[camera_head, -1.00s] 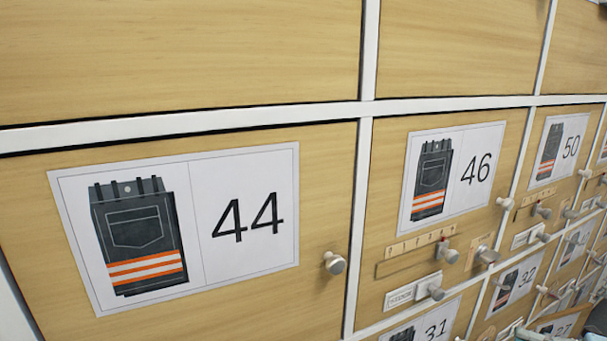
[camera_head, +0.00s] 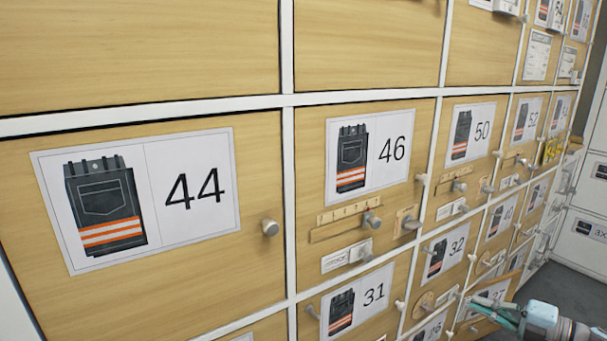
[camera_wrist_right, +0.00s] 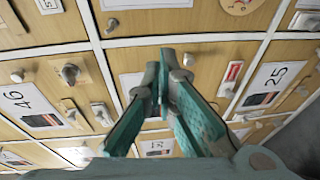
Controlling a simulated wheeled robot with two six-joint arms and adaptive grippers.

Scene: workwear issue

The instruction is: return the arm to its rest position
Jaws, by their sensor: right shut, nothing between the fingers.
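My right gripper (camera_head: 490,306) is teal and shows at the bottom right of the head view, in front of the lower lockers. Its arm comes in from the bottom right. In the right wrist view its fingers (camera_wrist_right: 163,82) are together with nothing between them. Locker fronts lie behind the fingertips; I cannot tell the exact gap. My left gripper is not in view.
A wall of wooden lockers fills the head view, with doors labelled 44 (camera_head: 255,265), 46 (camera_head: 315,115) and others. Round knobs (camera_head: 270,228) and latches (camera_head: 371,220) stick out. Grey floor (camera_head: 570,285) and white cabinets (camera_head: 585,235) show at the right.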

